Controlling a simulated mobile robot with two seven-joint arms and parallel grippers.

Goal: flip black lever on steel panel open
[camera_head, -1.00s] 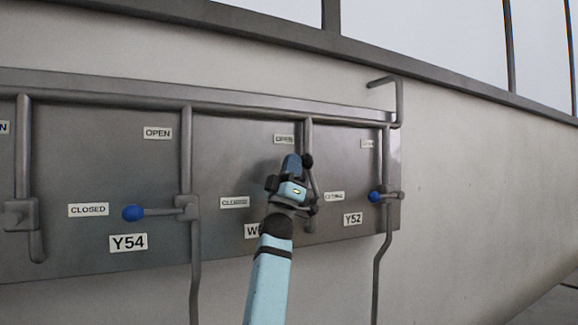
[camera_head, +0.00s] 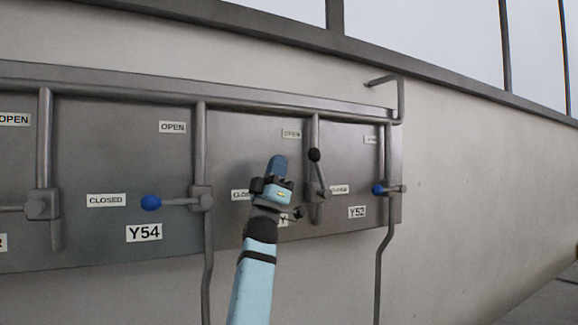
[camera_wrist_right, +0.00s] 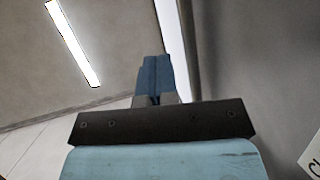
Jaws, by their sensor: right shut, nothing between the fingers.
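The black lever (camera_head: 314,155) on the steel panel (camera_head: 250,110) points nearly straight up in the head view, its round knob in front of a vertical pipe. The knob is just below and right of an OPEN label (camera_head: 291,134). My right gripper (camera_head: 277,163) is shut and empty, left of the knob, with a visible gap between them in the picture. Its blue fingertips also show together in the right wrist view (camera_wrist_right: 155,75), where the lever does not show. The gripper and wrist partly cover the labels behind them. My left gripper is not in view.
Blue-knobbed levers lie sideways at left (camera_head: 151,203) and right (camera_head: 378,190). Vertical pipes and a top rail (camera_head: 200,92) stand out from the panel. A bent rod (camera_head: 400,98) is at the upper right. The pale wall (camera_head: 480,190) to the right is clear.

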